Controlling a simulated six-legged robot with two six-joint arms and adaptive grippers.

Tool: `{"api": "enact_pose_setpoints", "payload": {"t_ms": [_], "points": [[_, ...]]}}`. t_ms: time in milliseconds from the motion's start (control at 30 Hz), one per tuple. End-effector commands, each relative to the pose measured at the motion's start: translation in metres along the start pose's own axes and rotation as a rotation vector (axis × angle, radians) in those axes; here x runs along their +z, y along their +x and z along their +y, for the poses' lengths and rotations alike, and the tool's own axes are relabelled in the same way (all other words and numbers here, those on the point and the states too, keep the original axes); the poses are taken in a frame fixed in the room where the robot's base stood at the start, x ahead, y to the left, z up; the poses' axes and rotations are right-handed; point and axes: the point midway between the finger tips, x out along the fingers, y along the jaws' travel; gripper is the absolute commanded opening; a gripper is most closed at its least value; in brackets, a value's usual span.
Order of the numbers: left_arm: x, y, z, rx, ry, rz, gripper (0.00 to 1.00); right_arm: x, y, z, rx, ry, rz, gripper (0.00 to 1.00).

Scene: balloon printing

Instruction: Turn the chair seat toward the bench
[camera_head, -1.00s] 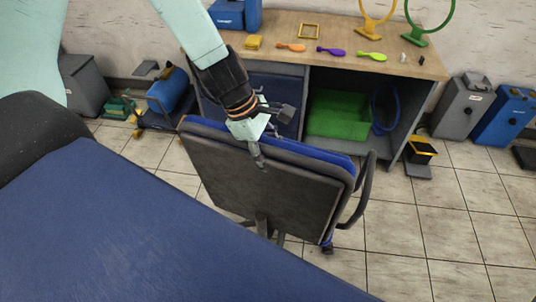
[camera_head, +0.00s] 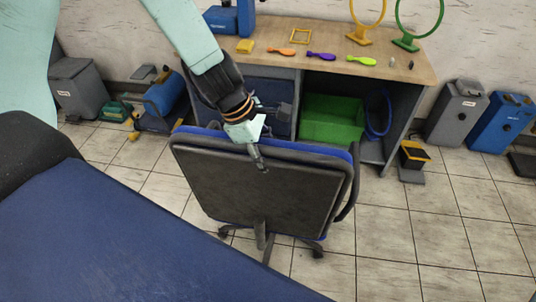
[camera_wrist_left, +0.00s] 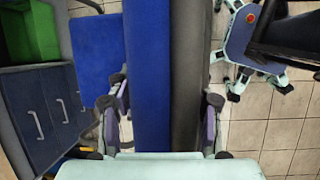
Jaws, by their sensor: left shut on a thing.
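The swivel chair (camera_head: 258,187) stands in front of the bench (camera_head: 318,45), with its dark grey backrest rear facing me and a blue edge along the top. Its blue seat (camera_wrist_left: 95,45) shows in the left wrist view, on the bench side of the backrest. My left gripper (camera_head: 258,150) is shut on the top edge of the backrest. In the left wrist view my left gripper's fingers (camera_wrist_left: 163,125) stand on both sides of the blue and grey backrest (camera_wrist_left: 150,60). My right gripper is not in view.
A green crate (camera_head: 332,120) sits in the bench's open bay. A grey bin (camera_head: 457,112) and a blue bin (camera_head: 503,120) stand at right; a blue tank (camera_head: 168,95) lies at left. Tiled floor to the right is mostly clear.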

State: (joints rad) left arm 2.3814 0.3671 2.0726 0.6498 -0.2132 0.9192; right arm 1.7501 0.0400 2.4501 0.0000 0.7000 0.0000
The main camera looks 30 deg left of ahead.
Motion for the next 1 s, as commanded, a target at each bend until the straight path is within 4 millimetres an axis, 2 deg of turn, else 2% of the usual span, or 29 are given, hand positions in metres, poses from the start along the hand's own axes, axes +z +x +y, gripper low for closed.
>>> {"api": "enact_pose_setpoints", "payload": {"t_ms": [633,667,900,1000], "points": [[-0.001,0.0002,-0.0008,0.002,-0.015,0.001,0.0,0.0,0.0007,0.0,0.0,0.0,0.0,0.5],[-0.0009,0.0003,-0.0008,0.002,-0.016,0.001,0.52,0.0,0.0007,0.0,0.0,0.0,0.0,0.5],[0.0001,0.0003,-0.0002,0.004,-0.015,0.001,0.73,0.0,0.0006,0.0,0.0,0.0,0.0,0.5],[0.0009,0.0005,0.0,0.004,-0.015,0.001,0.75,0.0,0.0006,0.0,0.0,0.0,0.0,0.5]]}}
